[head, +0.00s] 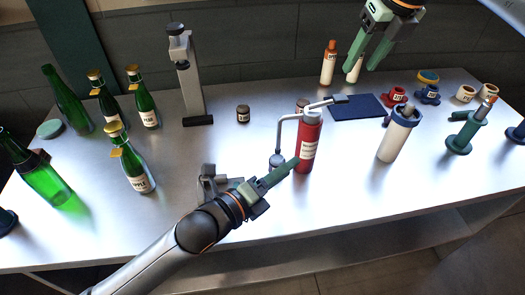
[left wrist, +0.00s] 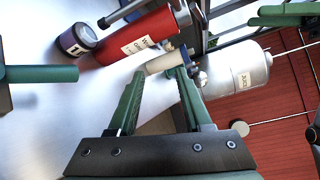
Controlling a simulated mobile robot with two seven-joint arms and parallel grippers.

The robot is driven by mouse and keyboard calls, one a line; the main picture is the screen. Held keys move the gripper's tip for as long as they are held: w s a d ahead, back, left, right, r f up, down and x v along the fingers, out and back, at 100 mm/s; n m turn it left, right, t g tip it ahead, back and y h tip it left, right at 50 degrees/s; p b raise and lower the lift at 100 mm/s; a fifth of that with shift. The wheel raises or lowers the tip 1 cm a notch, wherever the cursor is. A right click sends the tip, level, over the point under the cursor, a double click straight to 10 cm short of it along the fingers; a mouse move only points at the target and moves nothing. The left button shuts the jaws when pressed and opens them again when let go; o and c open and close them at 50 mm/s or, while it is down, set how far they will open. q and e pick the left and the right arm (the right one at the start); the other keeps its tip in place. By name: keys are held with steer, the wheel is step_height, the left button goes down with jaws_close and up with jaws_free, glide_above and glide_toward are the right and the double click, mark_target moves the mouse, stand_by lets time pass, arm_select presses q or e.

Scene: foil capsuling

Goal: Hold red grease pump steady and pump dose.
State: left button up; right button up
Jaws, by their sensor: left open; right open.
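The red grease pump (head: 308,143) stands upright near the middle of the table. It has a white label, a grey lever on top and a grey spout pipe at its left. In the left wrist view the red body (left wrist: 138,41) lies across the upper part, just beyond the fingertips. My left gripper (head: 292,165) is open beside the pump's lower left side; touching or apart cannot be told. Its open fingers also show in the left wrist view (left wrist: 160,75), with a small cream cylinder (left wrist: 165,62) seen near their tips. My right gripper (head: 372,50) is open above the table's back right.
Green bottles (head: 137,165) stand at the left, and a grey press stand (head: 190,80) at the back. A cream bottle with a blue collar (head: 397,135) stands right of the pump. A dark blue mat (head: 357,107) lies behind. The front middle of the table is mostly clear.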

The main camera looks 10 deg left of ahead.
mark_target(284, 118)
arm_select(q)
steer(key=w+a+r+m+t+y, duration=0.35)
steer(key=a+m+y, duration=0.2)
steer(key=m, duration=0.45)
steer(key=shift+t, duration=0.25)
steer(key=x, duration=0.7)
steer(key=d+f+x, duration=0.1)
steer(key=x, duration=0.3)
steer(key=shift+f, duration=0.1)
jaws_close()
stand_by(1.7)
